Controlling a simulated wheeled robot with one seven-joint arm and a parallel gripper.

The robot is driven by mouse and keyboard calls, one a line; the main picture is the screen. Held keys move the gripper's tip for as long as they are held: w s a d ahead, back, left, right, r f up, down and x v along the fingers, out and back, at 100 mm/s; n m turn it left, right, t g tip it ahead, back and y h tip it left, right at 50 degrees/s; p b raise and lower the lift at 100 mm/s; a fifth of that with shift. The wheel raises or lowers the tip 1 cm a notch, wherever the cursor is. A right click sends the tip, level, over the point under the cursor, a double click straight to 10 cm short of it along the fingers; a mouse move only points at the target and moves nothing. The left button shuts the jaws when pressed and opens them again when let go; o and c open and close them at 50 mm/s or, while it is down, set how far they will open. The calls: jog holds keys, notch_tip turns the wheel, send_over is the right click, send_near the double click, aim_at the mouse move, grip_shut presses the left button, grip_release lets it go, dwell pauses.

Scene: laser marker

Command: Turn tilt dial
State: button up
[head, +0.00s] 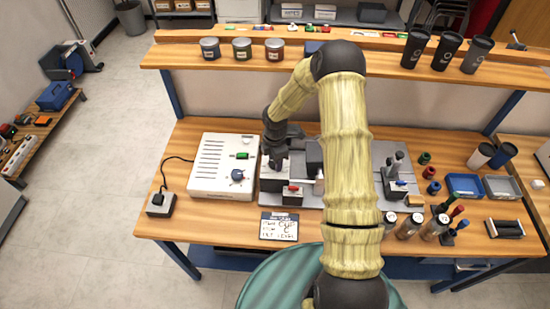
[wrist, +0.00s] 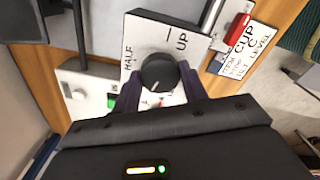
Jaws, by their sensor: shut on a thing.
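The tilt dial (wrist: 158,72) is a round black knob on a white plate (wrist: 145,35) marked HALF and UP, seen in the wrist view. A small white mark shows at the knob's lower edge. My gripper (wrist: 160,78) has one dark finger on each side of the knob and is shut on it. In the head view my gripper (head: 276,162) points down at the grey fixture, left of the red switch (head: 293,187). The dial is hidden there by my gripper.
A white control box (head: 224,165) with a blue knob stands left of my gripper. A written card (head: 279,226) lies in front. Dark bottles (head: 408,226) and trays (head: 465,186) stand to the right. The red switch also shows close by in the wrist view (wrist: 238,27).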

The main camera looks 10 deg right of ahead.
jog(key=shift+w+r+n+p, duration=0.15)
jog(key=shift+n+p, duration=0.3)
jog(key=shift+n, duration=1.35)
jog(key=o, duration=1)
notch_tip(320, 180, up, 17)
jog(key=b, duration=0.3)
jog(key=shift+r, duration=0.15)
